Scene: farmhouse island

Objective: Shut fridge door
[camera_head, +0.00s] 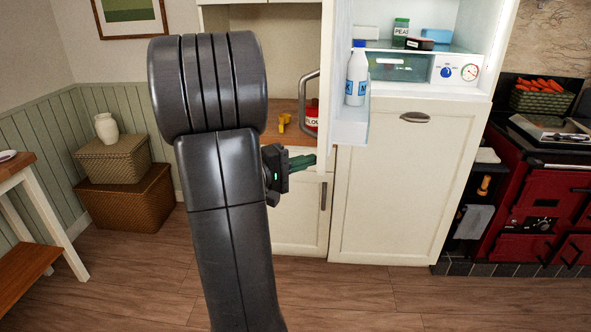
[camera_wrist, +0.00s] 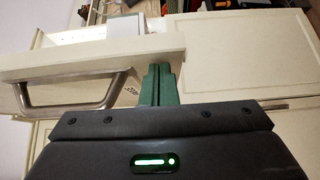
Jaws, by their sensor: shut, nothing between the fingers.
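The fridge door (camera_head: 338,60) is white and stands open, swung out toward me and seen nearly edge-on. Its curved metal handle (camera_head: 305,102) is on its left face. The door and handle also show in the wrist view, the handle (camera_wrist: 72,92) at left. The fridge interior (camera_head: 470,25) is exposed to the right of the door. My gripper (camera_head: 314,160) has green fingers, shut and empty, near the door's lower edge, left of it. In the wrist view the fingers (camera_wrist: 160,75) overlap the door's edge; I cannot tell whether they touch.
A white bottle (camera_head: 356,75) stands in the door shelf (camera_head: 352,128). A cream lower panel (camera_head: 400,190) is shut below the fridge. A red stove (camera_head: 530,195) stands at right. Wicker baskets (camera_head: 125,205) are at left. The wooden floor in front is clear.

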